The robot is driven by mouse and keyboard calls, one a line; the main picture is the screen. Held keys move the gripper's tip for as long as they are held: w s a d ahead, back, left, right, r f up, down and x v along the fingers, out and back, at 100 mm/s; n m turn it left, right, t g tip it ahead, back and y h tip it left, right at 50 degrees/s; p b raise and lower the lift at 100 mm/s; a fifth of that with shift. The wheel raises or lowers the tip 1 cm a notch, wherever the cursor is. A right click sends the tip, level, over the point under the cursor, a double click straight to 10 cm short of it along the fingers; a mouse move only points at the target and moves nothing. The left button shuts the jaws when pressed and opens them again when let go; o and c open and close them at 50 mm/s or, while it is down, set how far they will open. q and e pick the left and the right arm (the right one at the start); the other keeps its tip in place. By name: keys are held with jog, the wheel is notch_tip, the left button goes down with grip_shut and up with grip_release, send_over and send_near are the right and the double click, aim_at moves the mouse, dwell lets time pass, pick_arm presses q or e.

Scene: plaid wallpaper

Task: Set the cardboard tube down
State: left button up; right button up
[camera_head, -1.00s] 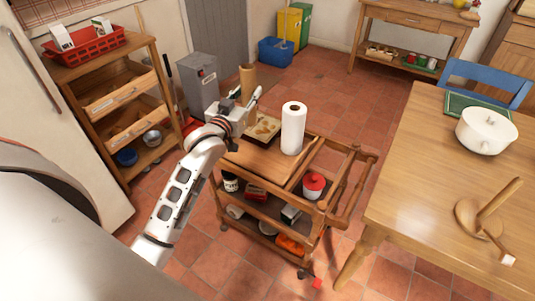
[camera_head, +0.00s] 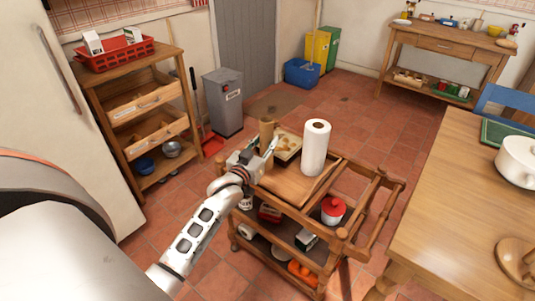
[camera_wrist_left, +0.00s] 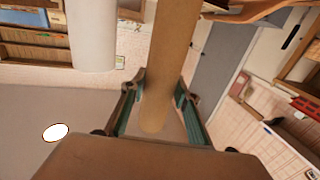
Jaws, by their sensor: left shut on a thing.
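The brown cardboard tube (camera_head: 266,132) stands roughly upright in my left gripper (camera_head: 262,150), above the left end of the wooden cart's top (camera_head: 290,186). I cannot tell whether its lower end touches the cart, since the gripper hides it. In the left wrist view the tube (camera_wrist_left: 170,55) runs between the two fingers of the left gripper (camera_wrist_left: 163,95), which is shut on it. My right gripper is not in view.
A white paper towel roll (camera_head: 315,148) stands on the cart, right of the tube. Lower shelves hold a red-lidded jar (camera_head: 333,209) and other items. A table (camera_head: 450,180) is at right.

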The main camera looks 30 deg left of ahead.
pick_arm(q)
notch_tip(320, 180, down, 4)
jog(key=shift+f+b, duration=0.2)
jog(key=shift+b, duration=0.5)
jog(key=shift+f, duration=0.1)
jog(key=o, duration=1.1)
